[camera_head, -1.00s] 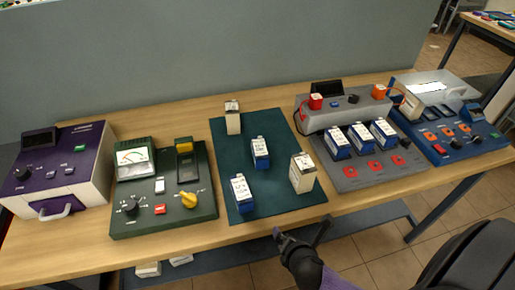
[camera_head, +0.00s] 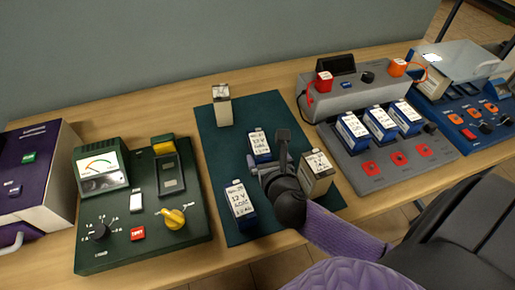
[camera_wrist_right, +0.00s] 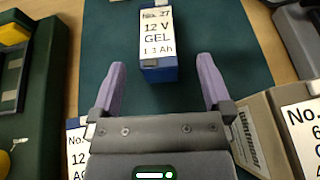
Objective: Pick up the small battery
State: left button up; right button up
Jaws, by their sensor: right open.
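Batteries stand on the dark green mat (camera_head: 222,143). A blue battery (camera_head: 259,146) labelled 12 V GEL 1.3 Ah is in the middle; it also shows upright in the wrist view (camera_wrist_right: 158,42). Another blue battery (camera_head: 239,205) stands at the front left, a beige one (camera_head: 222,106) at the back and a larger beige one (camera_head: 317,176) at the right. Which is the small one is not certain. My right gripper (camera_head: 267,150) is open and empty, just in front of the middle battery, which lies ahead between its fingers (camera_wrist_right: 160,72) in the wrist view. My left gripper is out of view.
A dark green tester (camera_head: 120,245) with a yellow knob stands left of the mat, a purple device (camera_head: 50,180) farther left. A grey charger (camera_head: 375,180) holding several blue batteries stands right, a blue device (camera_head: 470,120) beyond it. The larger beige battery is close beside my right gripper.

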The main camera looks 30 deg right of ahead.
aim_at(260, 145)
jog(key=b+x, duration=0.2)
jog(key=x, duration=0.4)
jog(key=shift+w+a, duration=0.1)
jog(key=shift+a, duration=0.05)
jog(key=shift+r, duration=0.1)
grip_shut()
